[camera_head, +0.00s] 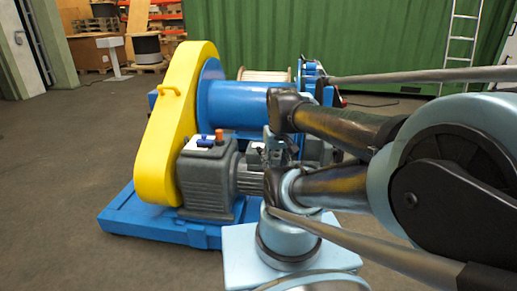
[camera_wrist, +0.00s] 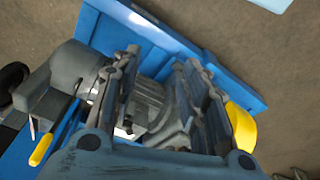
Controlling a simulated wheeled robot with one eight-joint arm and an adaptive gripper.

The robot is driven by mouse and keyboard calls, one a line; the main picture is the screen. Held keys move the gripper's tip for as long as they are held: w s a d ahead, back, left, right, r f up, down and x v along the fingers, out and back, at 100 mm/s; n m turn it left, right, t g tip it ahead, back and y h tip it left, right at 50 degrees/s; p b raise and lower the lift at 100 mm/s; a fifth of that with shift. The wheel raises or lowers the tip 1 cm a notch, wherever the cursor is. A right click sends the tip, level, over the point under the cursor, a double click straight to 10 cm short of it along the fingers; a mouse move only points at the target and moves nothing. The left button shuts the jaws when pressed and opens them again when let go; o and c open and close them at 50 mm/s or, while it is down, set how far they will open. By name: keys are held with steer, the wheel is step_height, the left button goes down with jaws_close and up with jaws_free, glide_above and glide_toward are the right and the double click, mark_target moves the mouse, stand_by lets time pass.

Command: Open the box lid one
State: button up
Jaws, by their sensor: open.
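No part is clearly recognisable as box lid one in either view. A dark grey gearbox housing (camera_head: 207,180) with a blue cap and an orange cap (camera_head: 219,136) on top stands beside the yellow chain guard (camera_head: 160,120). A ribbed motor (camera_head: 250,178) adjoins it, partly hidden by my arm. In the wrist view my gripper (camera_wrist: 160,62) is open, its fingers apart above grey machinery (camera_wrist: 152,105). I see nothing gripped between them. The fingers hide part of the machinery, and I cannot tell whether they touch it.
A blue drum (camera_head: 228,103) stands behind the gearbox on a blue base frame (camera_head: 150,222). A yellow-handled lever (camera_wrist: 42,150) shows at the lower left of the wrist view. A ladder (camera_head: 461,40) leans by the green wall (camera_head: 300,35). The floor at left is clear.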

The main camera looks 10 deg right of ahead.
steer(key=w+r+n+g, duration=0.15)
steer(key=w+r, duration=0.25)
steer(key=w, duration=1)
steer(key=w+r+n, duration=0.3)
steer(key=w+r, duration=0.1)
steer(key=w, duration=1.1)
steer(key=w+d+f+n, duration=0.1)
steer(key=w+f, duration=0.2)
steer(key=w, duration=0.2)
steer(key=w+f+n, duration=0.1)
steer(key=w+f, duration=0.2)
steer(key=w, duration=0.3)
steer(key=shift+g, duration=0.35)
steer(key=f, duration=1.6)
steer(key=shift+s+f, duration=0.15)
steer(key=shift+s, duration=0.05)
jaws_close()
